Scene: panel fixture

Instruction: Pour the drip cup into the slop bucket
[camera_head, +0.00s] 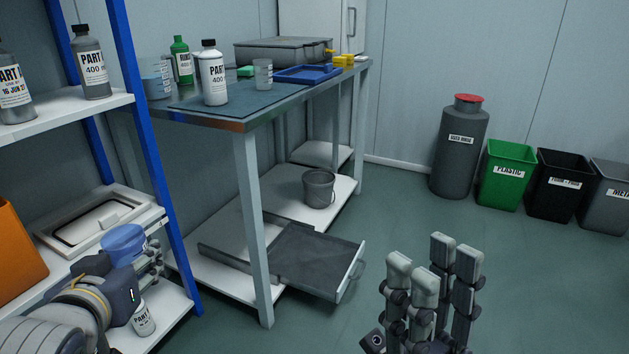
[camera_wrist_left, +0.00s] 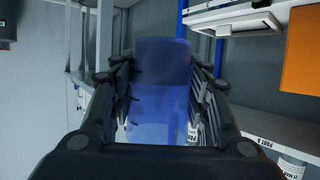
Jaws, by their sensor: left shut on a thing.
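A translucent blue cup (camera_head: 123,243), which looks like the drip cup, is held in my left gripper (camera_head: 150,262) beside the shelf rack at the lower left. In the left wrist view the cup (camera_wrist_left: 160,95) sits between the fingers of my left gripper (camera_wrist_left: 163,100), which press on both sides. I cannot tell what is in it. A grey bucket (camera_head: 319,188), likely the slop bucket, stands upright on the lower shelf of the workbench, well apart from the cup. My right gripper (camera_head: 433,268) points upward at the lower right, its fingers apart and empty.
The workbench (camera_head: 240,125) carries bottles, cups and a blue tray (camera_head: 303,74). A grey drawer (camera_head: 310,258) sticks out below it. The blue-posted rack (camera_head: 150,160) stands close to my left arm. Bins and a used-rags can (camera_head: 460,150) line the wall. Middle floor is clear.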

